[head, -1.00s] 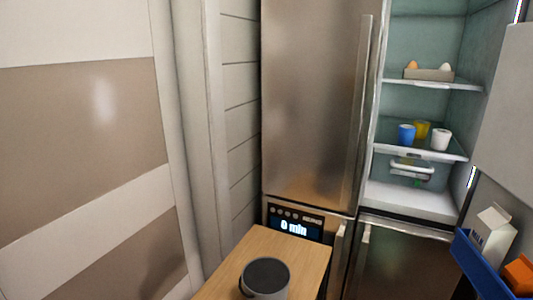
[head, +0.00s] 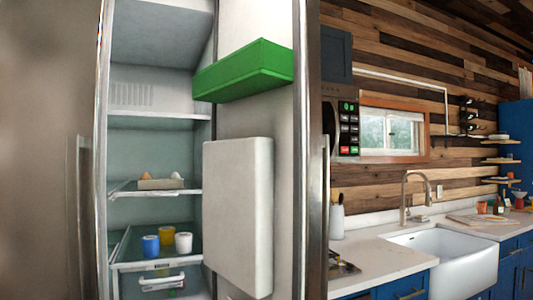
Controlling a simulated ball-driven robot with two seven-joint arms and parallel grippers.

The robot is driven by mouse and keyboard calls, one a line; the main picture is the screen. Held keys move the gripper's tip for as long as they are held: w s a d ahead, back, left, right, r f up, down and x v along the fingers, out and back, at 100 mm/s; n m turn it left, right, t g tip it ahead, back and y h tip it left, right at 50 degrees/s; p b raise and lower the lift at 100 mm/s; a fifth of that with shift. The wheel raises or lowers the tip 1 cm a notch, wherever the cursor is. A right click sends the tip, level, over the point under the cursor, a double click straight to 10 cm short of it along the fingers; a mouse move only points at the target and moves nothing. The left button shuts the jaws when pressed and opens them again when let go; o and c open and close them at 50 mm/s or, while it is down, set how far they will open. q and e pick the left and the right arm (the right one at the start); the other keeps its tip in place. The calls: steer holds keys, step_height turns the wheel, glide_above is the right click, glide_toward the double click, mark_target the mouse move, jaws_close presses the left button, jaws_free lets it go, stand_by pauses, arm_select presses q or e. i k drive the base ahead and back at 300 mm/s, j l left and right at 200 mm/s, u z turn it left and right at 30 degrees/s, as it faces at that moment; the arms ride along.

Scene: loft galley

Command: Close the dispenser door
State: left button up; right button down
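The refrigerator's right-hand compartment (head: 155,88) stands open in the head view. Its open door (head: 308,150) is at the right of the compartment, with the inner face towards me. A green door bin (head: 245,70) and a plain white raised panel (head: 238,215) are on that inner face. I cannot tell whether this panel is the back of the dispenser; the door's outer face is hidden. Neither of my grippers is in view.
Inside, an egg holder (head: 160,184) with eggs is on one shelf. Blue (head: 150,246), yellow (head: 166,236) and white (head: 184,242) cups are lower. To the right are a microwave keypad (head: 348,130), counter (head: 372,262), faucet (head: 408,195) and white sink (head: 445,258).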

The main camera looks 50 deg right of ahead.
mark_target(265, 188)
steer(key=l+u, duration=0.15)
steer(key=l, duration=2.75)
